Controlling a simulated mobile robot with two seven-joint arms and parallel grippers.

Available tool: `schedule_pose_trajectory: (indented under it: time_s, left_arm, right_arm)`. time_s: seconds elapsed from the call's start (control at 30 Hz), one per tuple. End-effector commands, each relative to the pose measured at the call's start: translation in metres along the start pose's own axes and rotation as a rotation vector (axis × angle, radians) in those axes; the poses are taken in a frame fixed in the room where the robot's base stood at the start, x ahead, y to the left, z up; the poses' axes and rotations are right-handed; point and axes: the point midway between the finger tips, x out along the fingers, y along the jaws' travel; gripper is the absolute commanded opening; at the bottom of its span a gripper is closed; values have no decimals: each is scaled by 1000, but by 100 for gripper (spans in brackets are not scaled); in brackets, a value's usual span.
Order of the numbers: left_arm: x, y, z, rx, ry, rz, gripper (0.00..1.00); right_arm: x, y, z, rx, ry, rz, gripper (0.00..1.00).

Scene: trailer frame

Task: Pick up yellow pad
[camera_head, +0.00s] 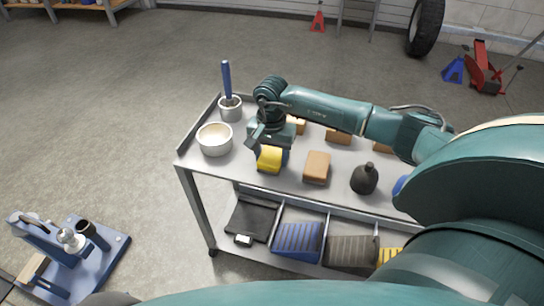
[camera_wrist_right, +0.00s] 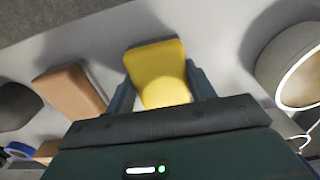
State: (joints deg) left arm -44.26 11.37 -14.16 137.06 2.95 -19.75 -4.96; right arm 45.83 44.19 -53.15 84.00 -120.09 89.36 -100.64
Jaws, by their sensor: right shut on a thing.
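The yellow pad (camera_head: 269,158) is on the top shelf of a metal cart, near its front edge. My right gripper (camera_head: 270,148) reaches down over it from above. In the right wrist view the yellow pad (camera_wrist_right: 157,73) sits between the two fingers of my right gripper (camera_wrist_right: 160,88), which is shut on it. I cannot tell whether the pad is lifted clear of the shelf. My left gripper is not in view.
On the cart (camera_head: 185,154), a pale bowl (camera_head: 214,139) and a cup with a blue-handled brush (camera_head: 230,105) stand left of the pad. A brown block (camera_head: 317,167) and dark bottle (camera_head: 364,178) stand right. Bins (camera_head: 297,241) fill the lower shelf.

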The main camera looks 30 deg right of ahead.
Motion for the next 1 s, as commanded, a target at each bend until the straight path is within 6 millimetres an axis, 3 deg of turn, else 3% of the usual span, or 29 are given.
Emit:
schedule_pose_trajectory:
  time_s: [0.23,0.5,0.7,1.0]
  left_arm:
    - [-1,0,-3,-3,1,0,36]
    - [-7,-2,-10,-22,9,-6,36]
    - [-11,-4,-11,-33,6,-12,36]
    - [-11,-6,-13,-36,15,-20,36]
  right_arm:
    - [-14,0,-1,1,3,-2,32]
    - [-68,0,-1,0,4,-3,32]
    - [-95,0,-1,1,2,-1,32]
    - [-100,0,0,1,0,0,32]
